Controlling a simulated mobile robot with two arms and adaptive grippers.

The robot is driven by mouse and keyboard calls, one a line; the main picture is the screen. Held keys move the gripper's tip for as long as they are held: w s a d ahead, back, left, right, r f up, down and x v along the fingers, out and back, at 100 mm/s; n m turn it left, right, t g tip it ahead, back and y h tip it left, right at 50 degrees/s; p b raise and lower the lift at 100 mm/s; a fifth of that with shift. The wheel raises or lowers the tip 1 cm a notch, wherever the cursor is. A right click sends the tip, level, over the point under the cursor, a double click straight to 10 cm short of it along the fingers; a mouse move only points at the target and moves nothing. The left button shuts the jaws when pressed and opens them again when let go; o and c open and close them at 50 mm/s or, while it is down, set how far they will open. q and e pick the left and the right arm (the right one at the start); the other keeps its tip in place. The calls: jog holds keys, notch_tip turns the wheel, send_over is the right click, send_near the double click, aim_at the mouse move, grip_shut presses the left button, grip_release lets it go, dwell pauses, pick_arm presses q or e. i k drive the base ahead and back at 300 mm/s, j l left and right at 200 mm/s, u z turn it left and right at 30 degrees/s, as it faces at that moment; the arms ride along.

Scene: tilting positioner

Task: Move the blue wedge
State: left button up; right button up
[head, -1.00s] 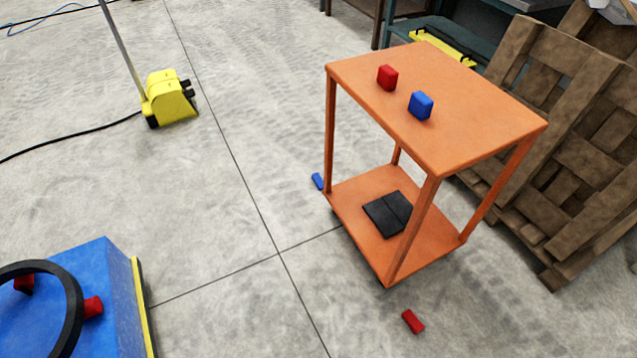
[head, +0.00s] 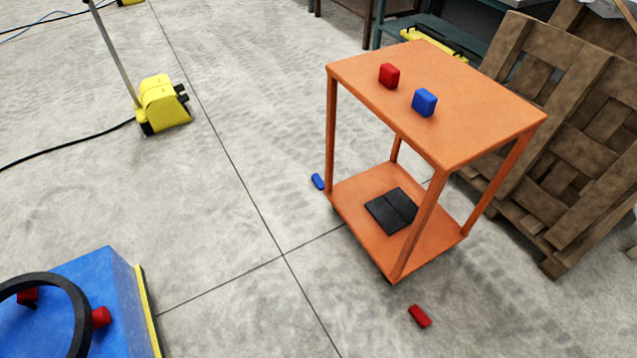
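A blue block (head: 424,102), which may be the wedge, stands on the top of the orange cart (head: 480,108). A red block (head: 389,76) stands on the same top, to its left and farther back, with a gap between them. A second, smaller blue piece (head: 318,181) lies on the floor beside the cart's left legs. I cannot tell from the shapes which blue piece is the wedge. Neither of my grippers is in the head view.
A black flat object (head: 392,210) lies on the cart's lower shelf. A red piece (head: 419,316) lies on the floor in front. Wooden pallets (head: 560,130) lean close at the right. A blue box (head: 105,290) with a black ring is at lower left. Open floor lies left of the cart.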

aim_at(317, 181)
jog(key=z, duration=0.55)
jog(key=i+j+z, duration=0.3)
jog(key=j+z, duration=0.25)
jog(key=j, duration=0.15)
jog(key=i+j+z, duration=0.15)
jog(key=j+z, duration=0.15)
jog(key=i+j+z, duration=0.1)
jog(key=j+z, duration=0.2)
jog(key=j, duration=0.25)
